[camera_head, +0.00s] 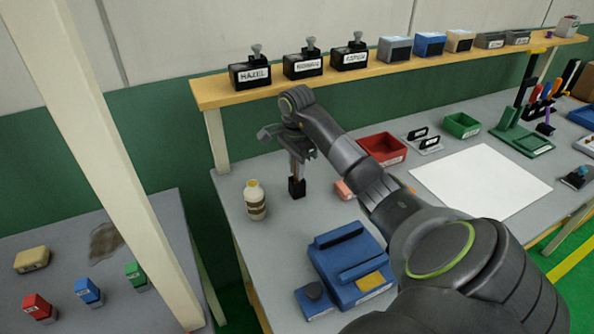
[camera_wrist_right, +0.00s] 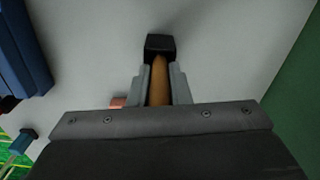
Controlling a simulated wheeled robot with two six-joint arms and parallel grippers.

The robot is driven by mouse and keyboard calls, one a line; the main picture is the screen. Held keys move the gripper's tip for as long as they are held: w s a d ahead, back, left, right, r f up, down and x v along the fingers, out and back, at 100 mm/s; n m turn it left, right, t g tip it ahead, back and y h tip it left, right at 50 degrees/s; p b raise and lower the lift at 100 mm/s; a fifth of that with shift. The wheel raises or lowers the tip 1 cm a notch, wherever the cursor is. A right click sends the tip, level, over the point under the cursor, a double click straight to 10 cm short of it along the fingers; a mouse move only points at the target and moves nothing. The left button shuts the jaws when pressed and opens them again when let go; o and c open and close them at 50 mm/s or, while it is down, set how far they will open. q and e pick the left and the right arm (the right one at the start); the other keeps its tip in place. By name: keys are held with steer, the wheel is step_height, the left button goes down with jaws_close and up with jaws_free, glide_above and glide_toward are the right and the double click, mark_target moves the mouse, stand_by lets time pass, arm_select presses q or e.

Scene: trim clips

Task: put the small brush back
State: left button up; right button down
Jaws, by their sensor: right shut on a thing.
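The small brush (camera_head: 297,184) has a brown wooden handle and a black block-shaped end that points down. My right gripper (camera_head: 297,155) is shut on its handle and holds it upright at the left part of the grey table. In the right wrist view the brush's brown handle (camera_wrist_right: 159,80) lies between the two grey fingers of my right gripper (camera_wrist_right: 159,88), with the black end (camera_wrist_right: 160,45) beyond them. I cannot tell whether the black end touches the table. My left gripper is not in view.
A cream bottle (camera_head: 255,200) stands just left of the brush. A blue fixture (camera_head: 350,262) is in front, and a red bin (camera_head: 382,149) is to the right. A shelf (camera_head: 215,92) with labelled black boxes runs behind. A white sheet (camera_head: 480,180) lies farther right.

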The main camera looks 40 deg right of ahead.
steer(key=shift+r, duration=0.1)
steer(key=shift+f, duration=0.2)
steer(key=c, duration=1.3)
jaws_free()
steer(key=shift+c, duration=0.2)
steer(key=shift+r, duration=0.15)
step_height(320, 180, up, 12)
steer(key=p, duration=1.2)
steer(key=shift+r, duration=0.1)
steer(key=shift+s, duration=0.1)
